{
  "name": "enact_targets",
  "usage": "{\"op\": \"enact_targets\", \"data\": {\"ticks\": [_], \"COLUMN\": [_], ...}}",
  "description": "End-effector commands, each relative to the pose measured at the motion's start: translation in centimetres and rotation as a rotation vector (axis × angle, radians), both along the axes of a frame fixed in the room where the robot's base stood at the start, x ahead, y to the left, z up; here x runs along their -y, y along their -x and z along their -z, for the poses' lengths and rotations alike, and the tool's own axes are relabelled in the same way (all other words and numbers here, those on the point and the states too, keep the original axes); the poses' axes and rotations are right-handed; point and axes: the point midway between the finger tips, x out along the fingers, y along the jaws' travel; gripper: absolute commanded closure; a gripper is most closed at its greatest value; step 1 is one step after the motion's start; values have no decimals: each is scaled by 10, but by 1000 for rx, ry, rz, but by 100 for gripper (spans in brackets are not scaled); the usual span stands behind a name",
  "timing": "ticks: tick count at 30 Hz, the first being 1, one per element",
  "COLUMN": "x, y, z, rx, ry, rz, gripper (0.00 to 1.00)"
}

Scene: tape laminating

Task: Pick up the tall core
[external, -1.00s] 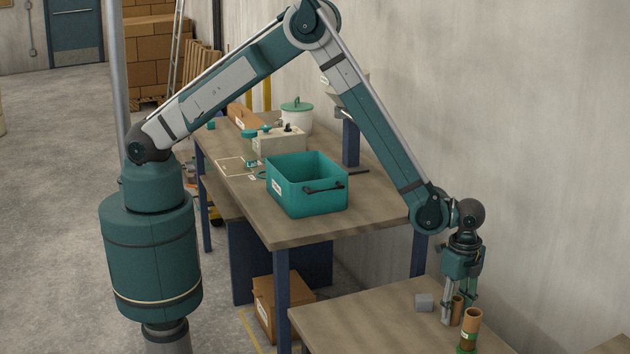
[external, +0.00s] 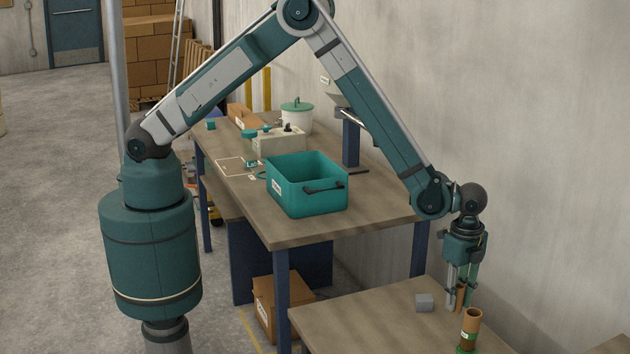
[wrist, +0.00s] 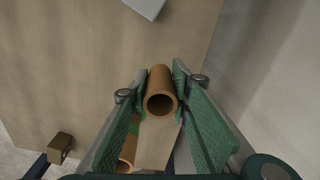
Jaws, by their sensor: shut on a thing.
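The tall core (external: 461,297) is a plain, narrow brown tube, upright between the fingers of my gripper (external: 460,303). My gripper is shut on it, and the fingers hide part of its sides. In the wrist view my gripper (wrist: 160,100) has a green pad on either side of the core (wrist: 160,88), whose round open end faces the camera. The core appears raised a little above the front table, though its lower end is hard to make out.
A wider brown core (external: 471,330) with a green band stands close by, nearer the camera. A grey block (external: 424,302) lies to the left on the front table (external: 360,325). A teal bin (external: 300,198) sits on the higher table behind. The wall is close on the right.

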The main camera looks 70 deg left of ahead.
Motion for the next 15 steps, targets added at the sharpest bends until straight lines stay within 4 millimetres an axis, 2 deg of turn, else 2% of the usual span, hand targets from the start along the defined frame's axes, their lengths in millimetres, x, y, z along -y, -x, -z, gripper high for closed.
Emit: {"op": "enact_targets", "data": {"ticks": [1,6,15], "x": [0,0,0], "y": [0,0,0], "z": [-10,-35,-57], "rx": [0,0,0], "ry": [0,0,0], "rz": [0,0,0], "gripper": [87,87,87]}}
